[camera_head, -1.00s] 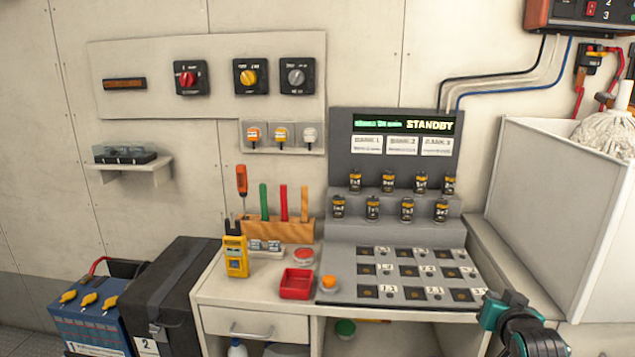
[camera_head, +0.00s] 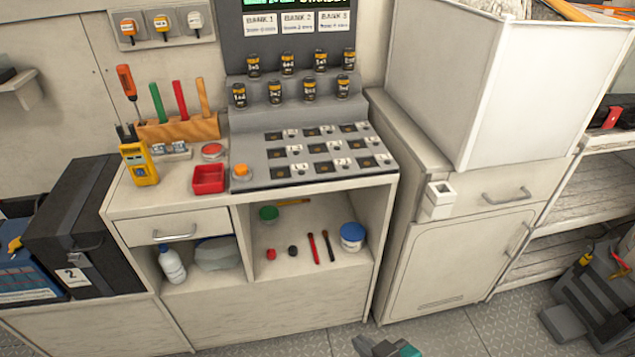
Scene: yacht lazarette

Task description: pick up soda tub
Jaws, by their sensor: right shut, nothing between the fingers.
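A small white tub with a blue lid (camera_head: 352,237), which looks like the soda tub, stands upright at the right end of the open shelf under the counter. Its label is too small to read. My right gripper (camera_head: 388,348) shows only partly at the bottom edge, shut and empty, below and apart from the tub. My left gripper is not in view.
A white bottle (camera_head: 172,264) stands in the left compartment. The counter edge overhangs the shelf. A cabinet (camera_head: 455,262) stands to the right; clear floor lies in front.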

